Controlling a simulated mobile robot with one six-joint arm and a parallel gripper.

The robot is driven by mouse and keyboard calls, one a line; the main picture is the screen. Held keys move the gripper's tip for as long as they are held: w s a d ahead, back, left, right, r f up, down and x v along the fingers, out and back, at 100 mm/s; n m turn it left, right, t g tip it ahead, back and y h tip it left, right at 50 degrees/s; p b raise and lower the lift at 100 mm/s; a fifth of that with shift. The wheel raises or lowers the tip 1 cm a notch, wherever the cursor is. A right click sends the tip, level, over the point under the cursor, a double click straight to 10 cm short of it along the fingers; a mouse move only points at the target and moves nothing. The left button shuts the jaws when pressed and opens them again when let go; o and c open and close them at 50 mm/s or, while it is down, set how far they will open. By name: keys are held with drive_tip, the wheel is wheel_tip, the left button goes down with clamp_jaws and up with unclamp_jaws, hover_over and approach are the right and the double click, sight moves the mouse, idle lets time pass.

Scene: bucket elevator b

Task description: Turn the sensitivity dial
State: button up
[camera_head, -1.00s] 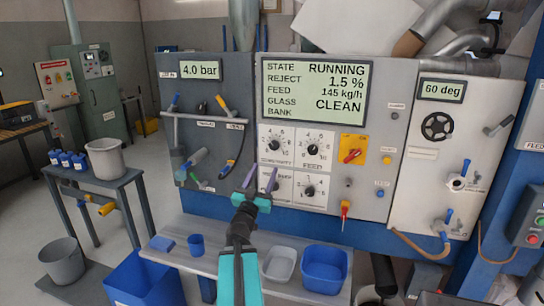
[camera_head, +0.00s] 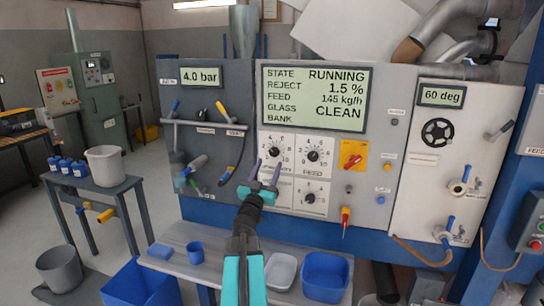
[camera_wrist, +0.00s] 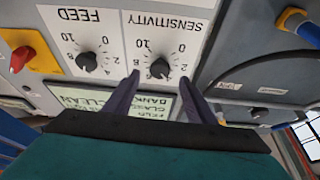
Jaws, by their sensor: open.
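The sensitivity dial (camera_head: 274,153) is a dark round knob on a white scale plate, at the upper left of the dial group under the big display. It also shows in the wrist view (camera_wrist: 160,69), upside down, beneath the word SENSITIVITY. My gripper (camera_head: 265,172) is open and empty, with purple fingers pointing toward the panel just below the dial. In the wrist view its fingertips (camera_wrist: 160,76) appear on either side of the knob. I cannot tell whether they touch it or how much depth remains. In the head view the gripper partly covers the dial's label.
The feed dial (camera_head: 313,156) is close on the right, with another dial (camera_head: 310,198) below it. A red switch on a yellow plate (camera_head: 352,155) lies farther right. The display (camera_head: 313,96) reads RUNNING and CLEAN. A bench (camera_head: 180,235) with blue containers stands below.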

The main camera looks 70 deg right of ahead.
sight(274, 154)
drive_tip(key=shift+p+x, duration=1)
drive_tip(key=shift+x, duration=2.05)
drive_tip(key=c, duration=1)
